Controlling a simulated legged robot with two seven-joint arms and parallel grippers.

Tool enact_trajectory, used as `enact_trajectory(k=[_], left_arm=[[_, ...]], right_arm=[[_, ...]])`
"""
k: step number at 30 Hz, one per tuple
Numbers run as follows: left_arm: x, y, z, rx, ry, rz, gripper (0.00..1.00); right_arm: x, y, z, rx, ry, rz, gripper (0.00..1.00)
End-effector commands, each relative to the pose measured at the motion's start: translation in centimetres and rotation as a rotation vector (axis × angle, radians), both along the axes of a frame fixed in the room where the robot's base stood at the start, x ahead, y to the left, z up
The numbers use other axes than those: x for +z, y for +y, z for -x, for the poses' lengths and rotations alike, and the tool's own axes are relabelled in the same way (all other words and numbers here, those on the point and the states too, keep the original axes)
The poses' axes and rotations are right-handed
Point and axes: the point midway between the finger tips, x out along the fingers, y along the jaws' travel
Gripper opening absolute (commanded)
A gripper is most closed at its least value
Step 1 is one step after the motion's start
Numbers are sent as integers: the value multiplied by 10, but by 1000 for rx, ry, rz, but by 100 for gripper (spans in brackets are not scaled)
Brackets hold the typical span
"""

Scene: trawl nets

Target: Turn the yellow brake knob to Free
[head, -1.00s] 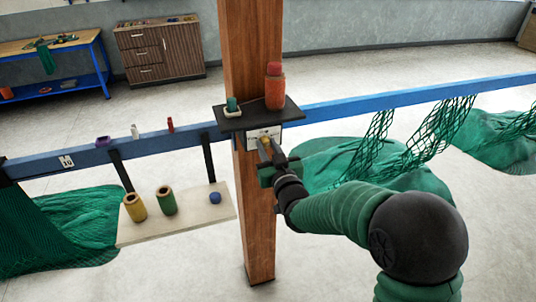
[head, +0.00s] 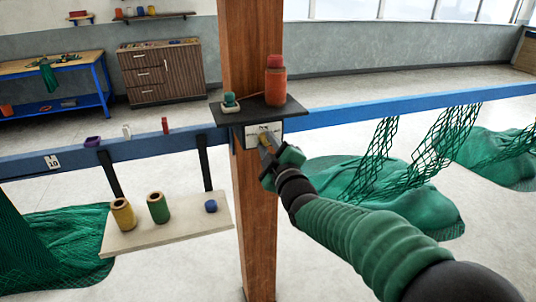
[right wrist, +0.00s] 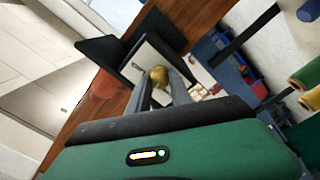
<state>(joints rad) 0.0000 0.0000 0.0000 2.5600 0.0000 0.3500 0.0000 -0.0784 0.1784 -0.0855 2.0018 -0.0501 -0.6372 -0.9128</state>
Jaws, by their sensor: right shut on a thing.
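The yellow brake knob (right wrist: 159,75) sits on a white plate (right wrist: 148,56) fixed to the wooden post, seen in the right wrist view. In the head view the plate (head: 252,130) is just under a small black shelf, and the knob (head: 263,138) is mostly hidden by my fingers. My right gripper (head: 266,147) reaches the plate from the lower right. In the right wrist view its two fingers (right wrist: 162,92) are closed on the knob, one on each side. The plate's markings are too small to read. My left gripper is not in view.
The black shelf (head: 288,112) above the plate holds an orange bottle (head: 275,88) and a small teal item (head: 230,101). A blue rail (head: 365,115) runs past the post with green nets. A pale board (head: 185,230) at lower left holds spools.

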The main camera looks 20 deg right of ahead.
Motion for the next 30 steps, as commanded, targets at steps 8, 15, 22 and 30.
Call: enact_trajectory(k=[8,15,22,30], left_arm=[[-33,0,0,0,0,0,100],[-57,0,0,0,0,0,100],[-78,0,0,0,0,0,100],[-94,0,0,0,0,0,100]], right_arm=[[-9,1,0,2,-4,261,0],[-10,1,0,2,-10,487,0],[-10,0,0,3,-15,674,0],[-9,0,0,3,-18,818,0]])
